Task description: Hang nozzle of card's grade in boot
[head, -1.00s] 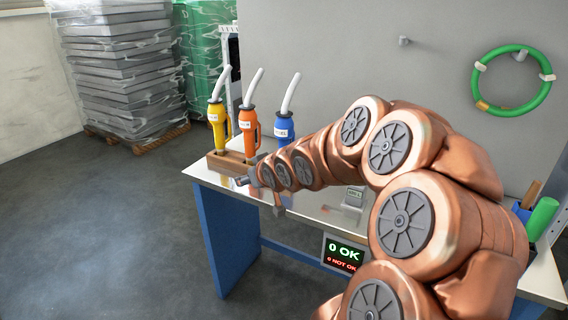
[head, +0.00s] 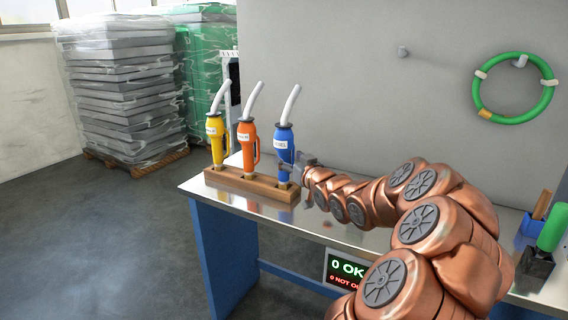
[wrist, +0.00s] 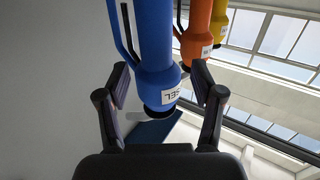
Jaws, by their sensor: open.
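The blue nozzle (head: 284,146) stands upright at the right end of a wooden rack (head: 228,183), its white spout up. Its label reads as diesel. The orange nozzle (head: 247,140) and yellow nozzle (head: 216,138) stand to its left. My gripper (head: 290,168) is at the blue nozzle's lower body. In the wrist view my gripper (wrist: 160,88) is open, with the blue nozzle (wrist: 155,45) between its fingers in the picture. I cannot tell whether they touch it. No card shows clearly now. I cannot make out the boot with certainty.
A green cylinder (head: 552,228) stands at a dark holder (head: 536,268) on the table's right, near a blue bin (head: 527,226). A count display (head: 346,270) hangs at the table front. A green hose (head: 483,95) hangs on the wall. My arm covers much of the table's middle.

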